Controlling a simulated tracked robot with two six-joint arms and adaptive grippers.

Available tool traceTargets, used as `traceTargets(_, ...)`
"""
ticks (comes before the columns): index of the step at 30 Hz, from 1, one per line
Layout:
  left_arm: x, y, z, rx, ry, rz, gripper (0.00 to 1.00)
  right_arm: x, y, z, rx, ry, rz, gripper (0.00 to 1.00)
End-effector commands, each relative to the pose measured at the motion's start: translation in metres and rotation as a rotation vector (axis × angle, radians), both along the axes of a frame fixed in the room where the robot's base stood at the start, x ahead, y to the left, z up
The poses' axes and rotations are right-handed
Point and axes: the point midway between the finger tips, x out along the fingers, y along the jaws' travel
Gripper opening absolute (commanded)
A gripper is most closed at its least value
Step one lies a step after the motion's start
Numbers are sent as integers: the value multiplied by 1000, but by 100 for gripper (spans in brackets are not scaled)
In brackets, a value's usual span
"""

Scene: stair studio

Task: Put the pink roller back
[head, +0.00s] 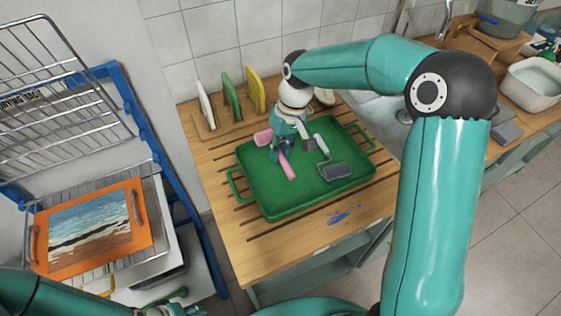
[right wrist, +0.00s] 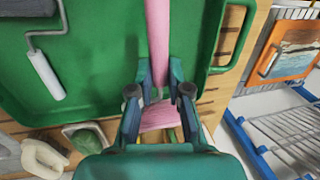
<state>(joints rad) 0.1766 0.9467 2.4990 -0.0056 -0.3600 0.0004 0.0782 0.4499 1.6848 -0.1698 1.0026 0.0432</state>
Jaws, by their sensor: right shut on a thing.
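The pink roller (head: 288,168) is at the left part of the green tray (head: 262,203), with its pink sleeve (head: 263,137) towards the back. My right gripper (head: 284,147) is shut on it. In the right wrist view the fingers (right wrist: 159,92) close around the roller (right wrist: 157,40) between its long pink handle and pink sleeve. I cannot tell whether it touches the tray. A second roller with a white sleeve (right wrist: 45,75) and grey handle (head: 335,171) lies in the tray, to the right. My left gripper (head: 176,308) shows only partly at the bottom edge; its jaws are unclear.
The tray sits on a slatted wooden counter (head: 237,240). White, green and yellow boards (head: 228,97) stand in a rack behind. A blue-framed wire rack on the left holds an orange tray with a seascape (head: 138,240). A blue smear (head: 344,214) marks the counter front.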

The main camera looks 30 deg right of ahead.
Motion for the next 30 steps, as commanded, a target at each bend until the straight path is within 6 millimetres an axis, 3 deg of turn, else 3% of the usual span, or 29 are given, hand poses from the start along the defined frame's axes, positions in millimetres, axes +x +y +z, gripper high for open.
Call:
traceTargets(15, 0, 0, 8, 0, 0, 0, 40, 0, 1, -54, -1, 2, 2, 0)
traceTargets(26, 0, 0, 5, 0, 0, 0, 40, 1, 1, -60, -1, -2, 3, 0)
traceTargets(27, 0, 0, 6, 0, 0, 0, 40, 1, 1, -58, -1, -2, 3, 23)
traceTargets(30, 0, 0, 6, 0, 0, 0, 40, 1, 1, -58, -1, -1, 4, 40)
